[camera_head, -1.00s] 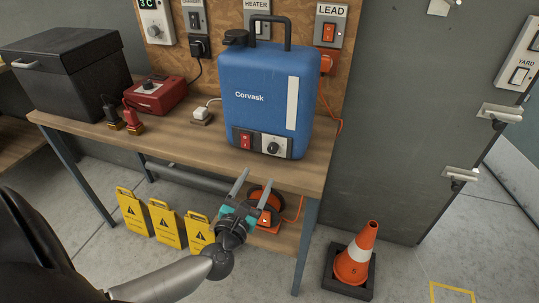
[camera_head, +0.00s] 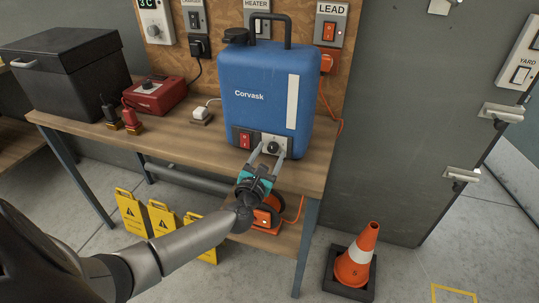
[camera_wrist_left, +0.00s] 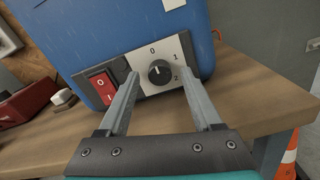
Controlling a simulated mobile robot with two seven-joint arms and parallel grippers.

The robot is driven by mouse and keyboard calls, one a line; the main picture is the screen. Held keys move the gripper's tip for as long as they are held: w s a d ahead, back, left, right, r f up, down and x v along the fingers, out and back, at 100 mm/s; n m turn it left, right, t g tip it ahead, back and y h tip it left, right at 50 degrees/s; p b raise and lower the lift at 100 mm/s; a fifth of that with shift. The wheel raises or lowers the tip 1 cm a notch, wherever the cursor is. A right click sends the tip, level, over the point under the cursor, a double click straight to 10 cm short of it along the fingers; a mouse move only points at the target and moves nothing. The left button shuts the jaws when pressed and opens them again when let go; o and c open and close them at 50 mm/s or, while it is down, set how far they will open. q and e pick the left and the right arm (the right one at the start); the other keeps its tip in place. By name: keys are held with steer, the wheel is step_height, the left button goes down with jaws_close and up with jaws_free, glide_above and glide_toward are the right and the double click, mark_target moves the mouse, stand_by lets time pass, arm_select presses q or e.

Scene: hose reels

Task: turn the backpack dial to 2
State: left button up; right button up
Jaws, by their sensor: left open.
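The blue backpack (camera_head: 258,95), marked Corvask, stands upright on the wooden workbench. Its black dial (camera_head: 273,148) sits on a pale plate low on the front, right of a red rocker switch (camera_head: 244,139). In the left wrist view the dial (camera_wrist_left: 160,72) has marks 0, 1 and 2 around it, and its pale pointer line is up near the 0. My left gripper (camera_head: 266,155) is open in front of the dial. In the wrist view its two fingers (camera_wrist_left: 160,85) lie either side of the dial, apart from it. My right gripper is not in view.
A red box charger (camera_head: 155,96) and a black lidded bin (camera_head: 68,72) stand left on the workbench (camera_head: 185,140). A white plug block (camera_head: 201,115) lies near the backpack. Yellow signs (camera_head: 163,219) and an orange reel (camera_head: 265,218) are below; a cone (camera_head: 357,258) stands right.

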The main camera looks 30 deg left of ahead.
arm_select(q)
jaws_close()
stand_by(0.5)
